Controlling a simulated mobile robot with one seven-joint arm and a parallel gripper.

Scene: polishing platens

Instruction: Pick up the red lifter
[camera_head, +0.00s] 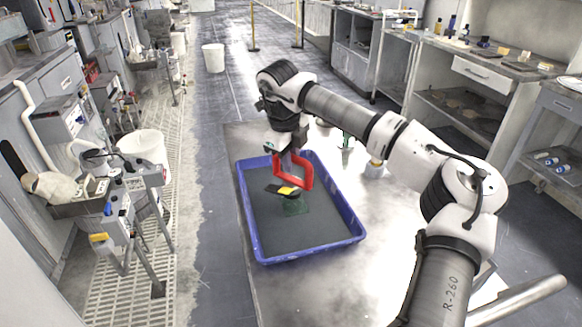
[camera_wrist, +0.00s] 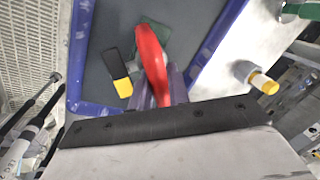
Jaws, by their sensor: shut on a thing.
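The red lifter (camera_head: 306,172) is a red handle-like loop over the blue tray (camera_head: 348,243). In the wrist view the lifter (camera_wrist: 151,62) rises between my purple-grey fingers. My gripper (camera_head: 289,158) points down over the back half of the tray and is shut on the lifter; the fingers (camera_wrist: 160,88) also show in the wrist view. The lifter's lower end is near a green square (camera_head: 297,207) on the tray's grey floor. I cannot tell whether the lifter touches anything below it.
A black and yellow item (camera_wrist: 120,72) lies beside the lifter in the tray. The tray walls surround my gripper's working area. The table's front is clear.

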